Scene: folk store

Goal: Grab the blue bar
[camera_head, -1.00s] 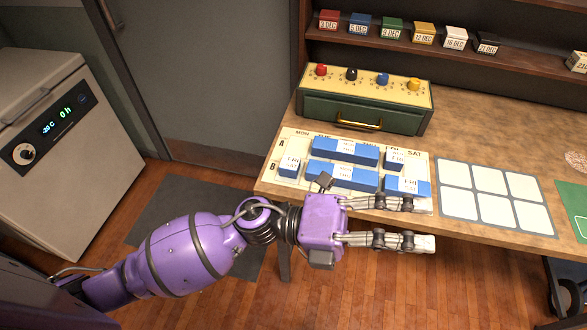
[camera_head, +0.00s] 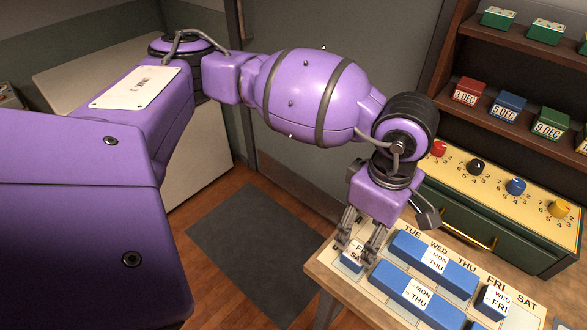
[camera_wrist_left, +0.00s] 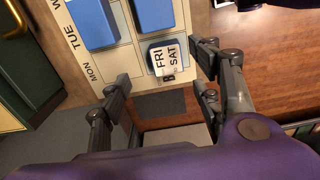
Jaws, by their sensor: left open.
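Several blue bars with white day labels lie on the calendar board (camera_head: 345,290) on the wooden table. A long bar marked MON THU (camera_head: 407,247) is in the back row, and another (camera_head: 392,282) is in the front row. A small blue block marked FRI SAT (camera_head: 350,267) sits at the board's left end; it also shows in the left wrist view (camera_wrist_left: 165,57). My left gripper (camera_head: 358,248) points down over this small block, open, its fingers to either side of it in the picture. Whether they touch it I cannot tell. My right gripper is out of view.
A green box with coloured knobs (camera_head: 490,212) and a brass handle stands behind the board. A shelf with dated blocks (camera_head: 508,107) is behind it. A short blue block marked WED FRI (camera_head: 492,300) lies to the right. The table's left edge is close to my gripper.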

